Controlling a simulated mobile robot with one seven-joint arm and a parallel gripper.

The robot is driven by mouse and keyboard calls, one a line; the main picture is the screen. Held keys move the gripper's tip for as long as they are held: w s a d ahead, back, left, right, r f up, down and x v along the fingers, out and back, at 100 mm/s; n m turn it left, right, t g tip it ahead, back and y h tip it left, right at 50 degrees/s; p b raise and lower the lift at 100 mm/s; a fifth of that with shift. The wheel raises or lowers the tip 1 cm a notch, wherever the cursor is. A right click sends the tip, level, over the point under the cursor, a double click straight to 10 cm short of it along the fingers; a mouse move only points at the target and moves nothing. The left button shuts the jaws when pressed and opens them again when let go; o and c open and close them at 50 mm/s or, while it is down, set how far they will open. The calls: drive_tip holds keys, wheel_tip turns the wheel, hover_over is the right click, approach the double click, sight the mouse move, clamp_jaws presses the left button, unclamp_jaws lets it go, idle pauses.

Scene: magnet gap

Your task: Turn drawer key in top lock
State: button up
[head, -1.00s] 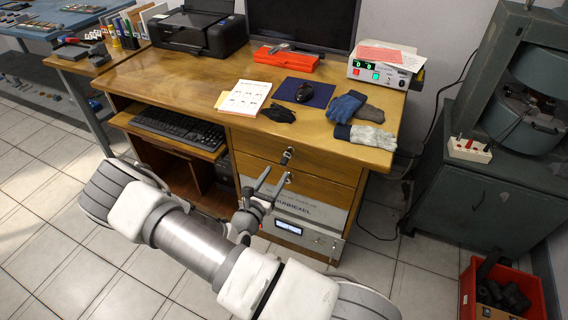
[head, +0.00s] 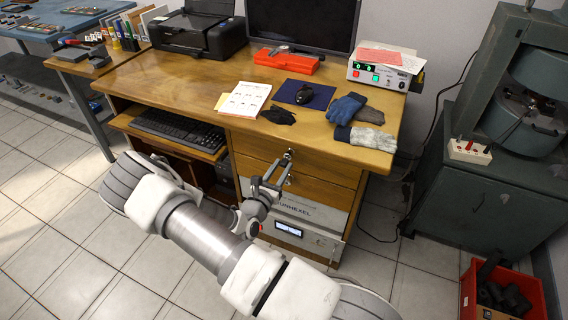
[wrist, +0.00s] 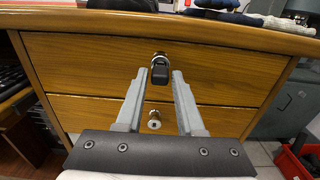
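The wooden drawers (wrist: 90,65) are shut and face my gripper. The top lock with a dark-headed key (wrist: 160,72) is in the upper drawer front; in the head view the key (head: 289,155) is small at the desk's front. A second round silver lock (wrist: 154,120) without a key sits in the lower drawer. My gripper (wrist: 158,74) is open, its two grey fingers pointing at the drawer on either side of the key head in the wrist view. It also shows in the head view (head: 270,172). I cannot tell whether the fingertips reach past the key head.
The desk edge (wrist: 220,32) overhangs just above the top drawer. Gloves (head: 345,108) and a notebook (head: 243,98) lie on the desk. A grey instrument (head: 295,232) stands below the drawers. A red crate (head: 500,295) is on the floor at right.

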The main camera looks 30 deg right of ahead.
clamp_jaws()
drive_tip(key=shift+m+p, duration=0.35)
drive_tip(key=shift+m, duration=1.35)
